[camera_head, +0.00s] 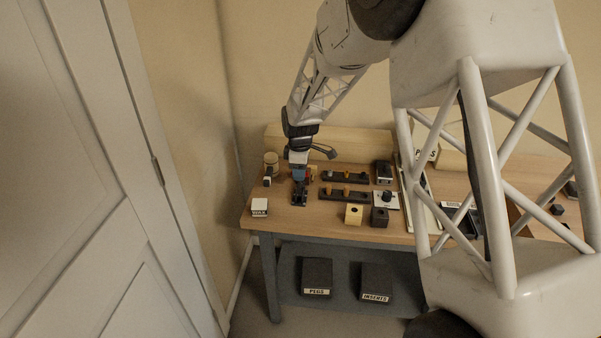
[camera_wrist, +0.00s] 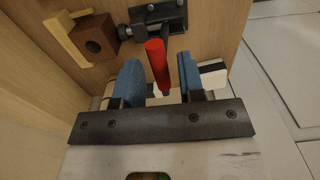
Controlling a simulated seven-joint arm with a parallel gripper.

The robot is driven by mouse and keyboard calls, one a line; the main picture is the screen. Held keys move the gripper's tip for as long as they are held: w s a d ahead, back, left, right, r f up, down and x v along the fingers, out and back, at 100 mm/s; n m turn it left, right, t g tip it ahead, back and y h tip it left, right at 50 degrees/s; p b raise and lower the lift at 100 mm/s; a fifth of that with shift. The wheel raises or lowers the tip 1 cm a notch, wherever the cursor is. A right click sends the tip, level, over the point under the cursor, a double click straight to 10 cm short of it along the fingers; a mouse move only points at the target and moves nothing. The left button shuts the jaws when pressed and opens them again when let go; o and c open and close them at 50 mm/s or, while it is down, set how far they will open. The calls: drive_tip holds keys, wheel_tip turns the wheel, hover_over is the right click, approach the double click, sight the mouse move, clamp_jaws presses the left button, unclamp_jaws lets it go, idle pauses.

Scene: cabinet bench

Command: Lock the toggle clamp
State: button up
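The toggle clamp is a dark metal fixture (camera_wrist: 158,14) with a red handle (camera_wrist: 156,62), near the top of the wrist view. In the head view its dark base (camera_head: 299,198) sits at the left part of the bench, just below my gripper (camera_head: 299,176). In the wrist view my gripper (camera_wrist: 159,72) has two blue fingers, spread apart. The red handle stands between them, with a visible gap on each side. The handle's lower end and its depth relative to the fingertips are hard to tell.
A brown block with a round hole (camera_wrist: 95,38) lies left of the clamp in the wrist view. A white and black item (camera_wrist: 212,74) shows beside the right finger.

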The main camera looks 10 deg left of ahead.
drive_tip(key=c, duration=0.5)
